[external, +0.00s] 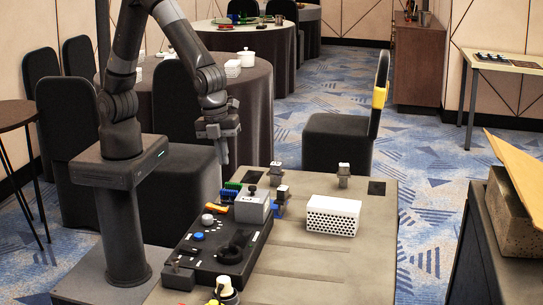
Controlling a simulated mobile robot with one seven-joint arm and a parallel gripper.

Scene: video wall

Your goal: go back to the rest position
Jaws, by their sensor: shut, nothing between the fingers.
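My gripper (222,172) hangs at the end of my arm, pointing down, near the far left corner of the grey table (330,270). Its fingers are shut and hold nothing. It is above and to the left of the black control panel (215,250), apart from it. My arm is bent, with the elbow raised and the forearm reaching down to the right. The fingertips are small in this view, and the far side of the gripper is hidden.
The black panel carries knobs, a grey box (253,207) and coloured connectors. A white perforated box (333,215) stands on the table's right. A black chair (338,142) stands behind the table. Round dark-clothed tables and more chairs are behind my arm. The table's front middle is clear.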

